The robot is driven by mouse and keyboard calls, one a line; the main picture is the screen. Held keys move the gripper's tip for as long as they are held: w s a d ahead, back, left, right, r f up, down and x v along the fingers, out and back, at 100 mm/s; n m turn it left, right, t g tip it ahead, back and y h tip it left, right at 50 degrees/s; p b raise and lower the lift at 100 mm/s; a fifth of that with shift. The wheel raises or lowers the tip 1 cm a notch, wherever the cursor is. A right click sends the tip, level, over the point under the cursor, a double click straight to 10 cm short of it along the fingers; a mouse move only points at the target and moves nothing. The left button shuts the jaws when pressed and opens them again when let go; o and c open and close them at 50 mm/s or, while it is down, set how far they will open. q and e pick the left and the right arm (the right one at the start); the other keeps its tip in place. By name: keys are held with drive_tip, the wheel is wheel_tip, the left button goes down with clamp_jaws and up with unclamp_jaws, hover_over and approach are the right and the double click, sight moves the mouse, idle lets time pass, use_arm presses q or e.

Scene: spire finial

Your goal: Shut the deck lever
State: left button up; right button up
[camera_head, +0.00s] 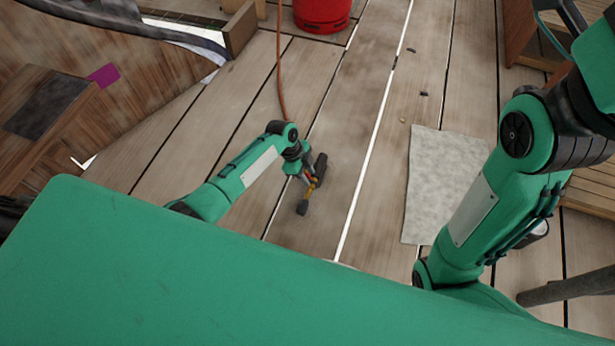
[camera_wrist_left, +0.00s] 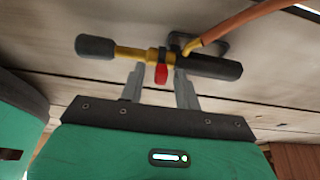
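A torch-like tool with a dark handle, a brass stem and a dark nozzle (camera_wrist_left: 95,46) lies on the plank deck. It also shows in the head view (camera_head: 302,208). A small red lever (camera_wrist_left: 161,74) sticks out from its brass valve and is the only lever I can make out. My left gripper (camera_head: 309,178) is down at the tool. In the left wrist view its two fingers (camera_wrist_left: 158,82) stand apart, with the red lever in the gap between them. I cannot tell whether either finger touches it. My right gripper is out of view.
An orange hose (camera_head: 280,70) runs from the tool towards a red cylinder (camera_head: 322,14) at the back. A pale grey sheet (camera_head: 432,180) lies on the deck to the right. A wooden box (camera_head: 45,115) stands at the left. The planks between are mostly clear.

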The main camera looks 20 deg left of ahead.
use_arm(q)
drive_tip(key=shift+d+f, duration=0.1)
drive_tip(key=shift+f, duration=0.1)
clamp_jaws()
